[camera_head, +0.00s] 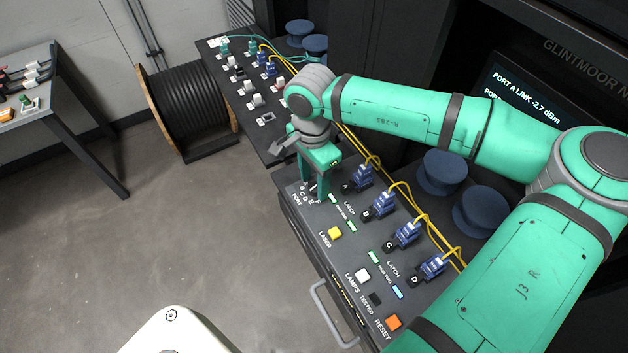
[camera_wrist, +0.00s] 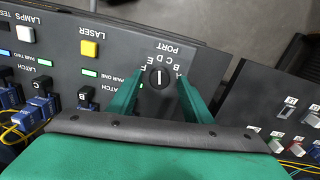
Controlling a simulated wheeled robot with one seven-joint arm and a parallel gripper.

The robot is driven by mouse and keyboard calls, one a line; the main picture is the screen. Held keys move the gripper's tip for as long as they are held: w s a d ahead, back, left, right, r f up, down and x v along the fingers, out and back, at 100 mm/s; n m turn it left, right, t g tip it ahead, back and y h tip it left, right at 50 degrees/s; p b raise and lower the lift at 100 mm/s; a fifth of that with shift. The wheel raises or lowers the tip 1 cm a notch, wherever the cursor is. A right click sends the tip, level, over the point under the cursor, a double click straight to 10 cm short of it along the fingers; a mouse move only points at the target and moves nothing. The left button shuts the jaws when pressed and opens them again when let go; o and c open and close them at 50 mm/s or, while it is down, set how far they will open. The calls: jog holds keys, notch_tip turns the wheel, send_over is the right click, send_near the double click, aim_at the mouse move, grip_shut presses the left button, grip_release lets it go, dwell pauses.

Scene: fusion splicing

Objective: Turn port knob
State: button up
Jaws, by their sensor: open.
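The port knob (camera_wrist: 158,77) is a small round black dial with a white line, in the wrist view under an arc of letters and the upside-down word PORT. Its white line runs roughly up and down in that view, toward the middle of the arc; I cannot tell the exact letter. My gripper (camera_wrist: 160,80) is open, one green finger on each side of the knob, with visible gaps between fingers and knob. In the head view my gripper (camera_head: 315,189) points down over the PORT corner of the dark panel (camera_head: 318,250), where the fingers largely hide the knob.
A yellow LASER button (camera_head: 335,233) sits near the knob. Blue latched connectors (camera_head: 384,205) with yellow cables line the panel's right side. White LAMPS (camera_head: 362,275) and orange RESET (camera_head: 393,322) buttons are nearer. A screen (camera_head: 525,100) reads PORT A LINK -2.7 dBm.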

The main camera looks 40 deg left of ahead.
aim_at(313, 186)
notch_tip(313, 186, up, 10)
jog(key=shift+a, duration=0.15)
dwell(0.7)
